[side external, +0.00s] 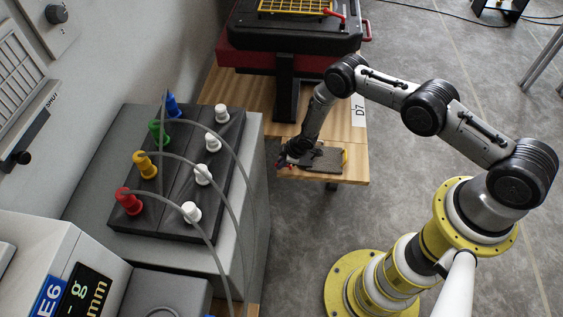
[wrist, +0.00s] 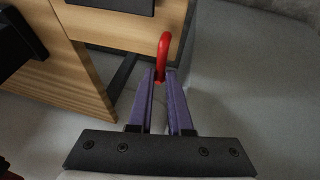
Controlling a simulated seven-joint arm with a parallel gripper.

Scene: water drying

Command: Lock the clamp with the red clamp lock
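A red curved piece, which looks like the red clamp lock (side external: 281,164), is at my gripper tip near the front left corner of the wooden table. In the wrist view the red clamp lock (wrist: 163,50) is a hook shape with its lower end between my purple fingertips. My gripper (wrist: 161,76) is closed around that end, with no clear gap on either side. In the side view my gripper (side external: 285,157) points left, beside a dark flat plate. I cannot tell for certain which part is the clamp; a black device with a yellow grid (side external: 290,7) stands behind.
The wooden table (side external: 353,138) carries the dark plate (side external: 325,158) and a black post (side external: 286,90). A red lever (side external: 335,15) sits on the black device. At left, a grey box (side external: 235,215) holds coloured and white plugs with hanging tubes. Open floor lies right of the table.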

